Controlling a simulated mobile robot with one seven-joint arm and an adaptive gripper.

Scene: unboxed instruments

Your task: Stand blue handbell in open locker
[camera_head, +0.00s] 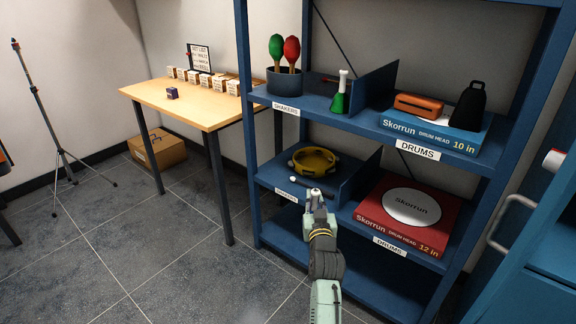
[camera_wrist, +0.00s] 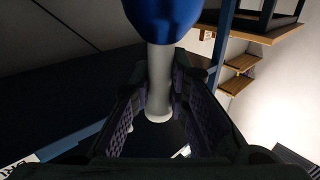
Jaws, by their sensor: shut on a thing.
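The blue handbell (camera_wrist: 165,18) shows in the wrist view, its blue body at the top edge and its white handle (camera_wrist: 158,75) hanging down between the fingers. My gripper (camera_wrist: 160,100) is shut on the white handle. In the head view my gripper (camera_head: 316,194) is in front of the lower shelf of the blue rack, and I cannot make out the bell's blue body there. A blue locker (camera_head: 545,235) stands at the right edge with a grey handle (camera_head: 508,220); its inside is mostly out of view.
The blue rack's upper shelf holds a green handbell (camera_head: 340,96), shakers (camera_head: 284,82), and a blue drum-head box (camera_head: 432,130). Its lower shelf holds a yellow tambourine (camera_head: 312,160) and a red drum-head box (camera_head: 380,218). A wooden table (camera_head: 185,105) stands left. The tiled floor at left is mostly clear.

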